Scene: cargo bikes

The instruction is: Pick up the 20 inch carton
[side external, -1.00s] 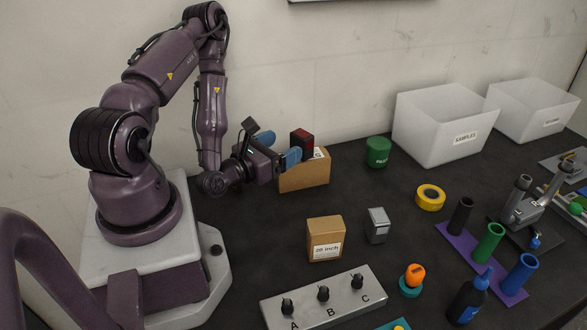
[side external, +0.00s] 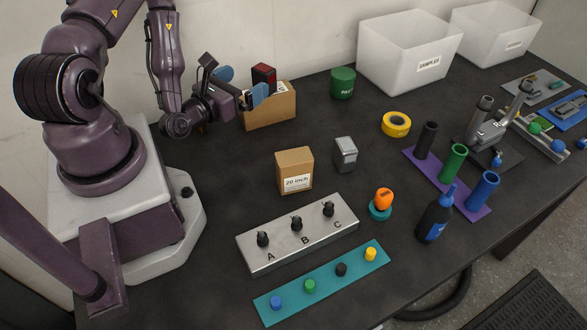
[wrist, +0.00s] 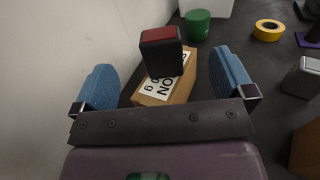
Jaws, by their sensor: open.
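The 20 inch carton (side external: 294,172) is a small closed brown box with a white "20 inch" label, upright on the dark table behind the knob panel. My gripper (side external: 241,85) is open, with blue fingers, at the back near the wall. It is well away from the carton, behind it and to its left. A brown surface (wrist: 308,150) at the lower right edge may be the carton.
A grey metal case (side external: 345,154) stands just right of the carton. The grey knob panel (side external: 299,240) lies in front of it. A green tub (side external: 342,82), yellow tape roll (side external: 396,124) and white samples bin (side external: 405,62) stand farther back. Table left of the carton is clear.

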